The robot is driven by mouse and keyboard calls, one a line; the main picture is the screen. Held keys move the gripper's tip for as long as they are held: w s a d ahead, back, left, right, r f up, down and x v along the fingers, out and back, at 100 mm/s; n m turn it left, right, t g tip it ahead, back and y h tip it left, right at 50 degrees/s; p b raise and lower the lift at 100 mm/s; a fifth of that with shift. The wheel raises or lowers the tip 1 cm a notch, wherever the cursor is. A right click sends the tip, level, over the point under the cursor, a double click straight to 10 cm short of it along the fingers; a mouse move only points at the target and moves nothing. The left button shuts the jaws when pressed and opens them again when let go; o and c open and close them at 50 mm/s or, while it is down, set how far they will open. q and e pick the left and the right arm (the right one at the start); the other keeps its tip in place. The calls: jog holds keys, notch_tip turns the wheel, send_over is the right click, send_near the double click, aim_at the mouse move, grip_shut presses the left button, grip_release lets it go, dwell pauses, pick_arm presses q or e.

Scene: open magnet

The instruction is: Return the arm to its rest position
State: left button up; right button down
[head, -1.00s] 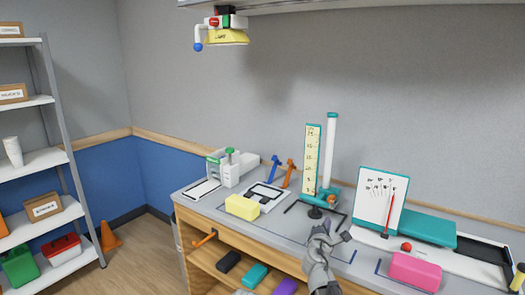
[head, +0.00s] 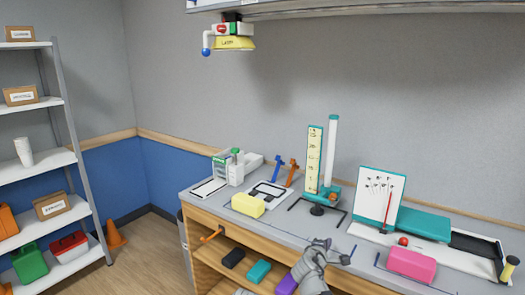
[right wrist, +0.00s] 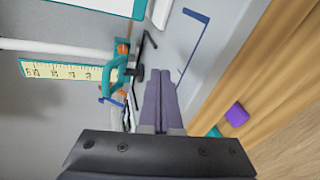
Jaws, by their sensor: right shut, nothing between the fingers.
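My right gripper (head: 335,248) is at the front edge of the grey bench (head: 305,226), in front of the measuring stand. In the right wrist view its two fingers (right wrist: 160,95) lie together with nothing between them. The stand has a yellow scale (head: 312,160) and a white tube (head: 330,150), and it also shows sideways in the right wrist view. My left gripper is not in view.
A pink block (head: 411,264) lies right of my right gripper, with a small red ball (head: 403,241) behind it. A yellow block (head: 248,205) lies to the left. Below, an open shelf holds dark, teal (head: 258,271) and purple blocks.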

jog(key=s+a+f+m+g+y+p, duration=0.2)
jog(key=s+a+m+g, duration=0.1)
jog(key=s, duration=0.6)
jog(key=s+a+f+m+g+y+p, duration=0.1)
jog(key=s+a+f+m+g+p, duration=0.1)
jog(key=s+a+m+g, duration=0.2)
jog(key=s+a+f+m+g+y+p, duration=0.2)
jog(key=s+a+g, duration=0.3)
jog(key=s, duration=1)
jog(key=a+f+m+p, duration=0.1)
jog(key=a, duration=0.2)
jog(key=shift+s+g+y, duration=0.3)
jog(key=shift+s, duration=0.05)
jog(key=shift+f, duration=0.1)
